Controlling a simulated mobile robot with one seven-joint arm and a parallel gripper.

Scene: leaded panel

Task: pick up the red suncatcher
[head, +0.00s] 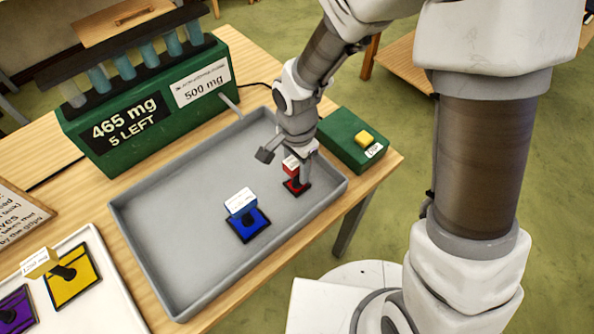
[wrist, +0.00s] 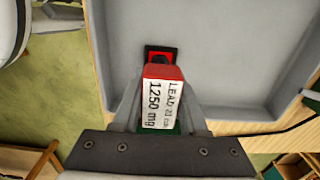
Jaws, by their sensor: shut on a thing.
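The red suncatcher (head: 296,186) is at the right end of the grey tray, a small red square with a dark edge. A red grip block with a white label reading "LEAD 1250 mg" (wrist: 161,104) rises from it; its red and black base (wrist: 160,53) shows beyond the block in the wrist view. My gripper (head: 297,173) is over it, with its fingers shut on the red block from both sides. I cannot tell whether the base touches the tray floor.
A blue suncatcher (head: 248,225) lies in the grey tray (head: 170,235), left of my gripper. A white tray at lower left holds yellow (head: 72,279) and purple (head: 15,312) ones. A green box with a yellow button (head: 364,138) is close right. A green dispenser (head: 150,105) reads "465 mg, 5 LEFT".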

